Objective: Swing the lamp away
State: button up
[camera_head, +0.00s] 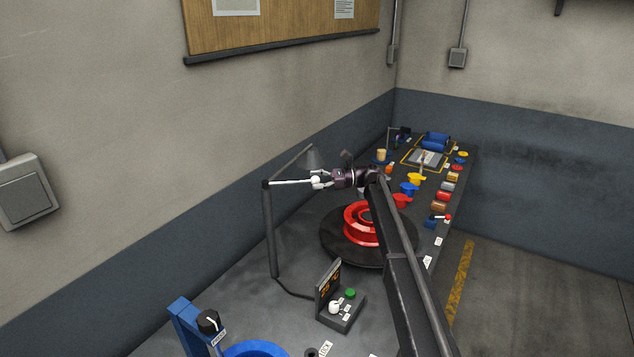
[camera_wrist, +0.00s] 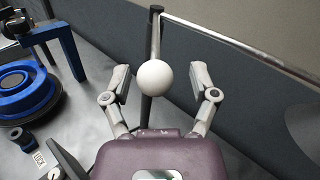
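The lamp stands on the bench near the wall, with a dark upright post (camera_head: 270,235) and a thin arm reaching to a grey shade (camera_head: 314,159). A pale rod with a white ball knob (camera_head: 315,181) sticks out from the post's top. In the wrist view the knob (camera_wrist: 155,78) sits between my gripper's fingers, with the post behind it and the lamp arm (camera_wrist: 240,46) running right to the shade (camera_wrist: 304,128). My gripper (camera_head: 321,180) is open around the knob, with a gap showing on both sides.
A red wheel rim (camera_head: 361,224) lies on a dark turntable (camera_head: 336,246) below my arm. A control box (camera_head: 341,308) with a green button stands nearer, a blue frame (camera_head: 187,325) at front left. Coloured parts line the bench's far end. The wall runs close behind the lamp.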

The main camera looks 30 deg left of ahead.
jog(key=shift+s+a, duration=0.1)
jog(key=shift+s, duration=0.1)
jog(key=shift+w, duration=0.2)
jog(key=v, duration=1.1)
jog(key=shift+d, duration=0.4)
jog(key=shift+w, duration=0.1)
